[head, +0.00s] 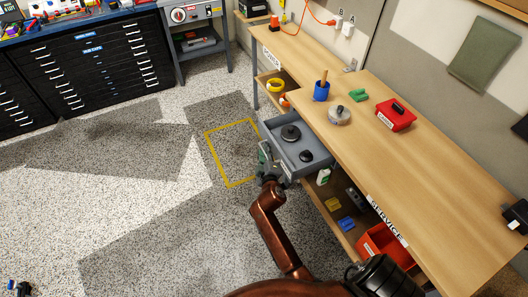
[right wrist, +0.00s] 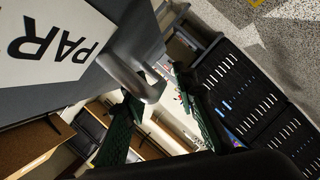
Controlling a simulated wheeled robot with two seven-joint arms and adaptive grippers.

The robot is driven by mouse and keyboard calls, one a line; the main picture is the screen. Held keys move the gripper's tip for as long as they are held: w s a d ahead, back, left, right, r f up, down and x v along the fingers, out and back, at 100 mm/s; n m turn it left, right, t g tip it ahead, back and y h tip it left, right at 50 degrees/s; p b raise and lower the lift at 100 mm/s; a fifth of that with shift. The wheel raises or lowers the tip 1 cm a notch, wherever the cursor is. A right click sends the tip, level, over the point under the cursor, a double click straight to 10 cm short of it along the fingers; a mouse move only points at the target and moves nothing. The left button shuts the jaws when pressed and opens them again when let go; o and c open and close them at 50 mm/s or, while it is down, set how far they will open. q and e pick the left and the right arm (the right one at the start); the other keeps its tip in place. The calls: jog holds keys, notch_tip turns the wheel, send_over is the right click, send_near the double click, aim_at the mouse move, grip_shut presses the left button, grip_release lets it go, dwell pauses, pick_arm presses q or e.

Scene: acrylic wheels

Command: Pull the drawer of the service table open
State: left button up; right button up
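The grey drawer (head: 303,152) of the wooden service table (head: 400,160) stands out from under the tabletop, its inside showing. Two round black parts lie in it, a larger one (head: 291,133) and a smaller one (head: 306,156). My right gripper (head: 266,160) is at the drawer's outer front. In the right wrist view, the grey bar handle (right wrist: 143,82) sits between the two green fingers of this gripper (right wrist: 155,84), beside a white label on the drawer front. Whether both fingers press on the handle is unclear. My left gripper is not in view.
A yellow floor outline (head: 229,185) lies before the drawer, on clear floor. On the tabletop are a blue cup (head: 321,91), a metal part (head: 339,115) and a red box (head: 396,114). A red bin (head: 380,243) stands on the lower shelf. Black cabinets (head: 95,75) stand at back left.

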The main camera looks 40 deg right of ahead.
notch_tip(320, 180, up, 10)
jog(key=shift+a+r, duration=0.1)
dwell(0.4)
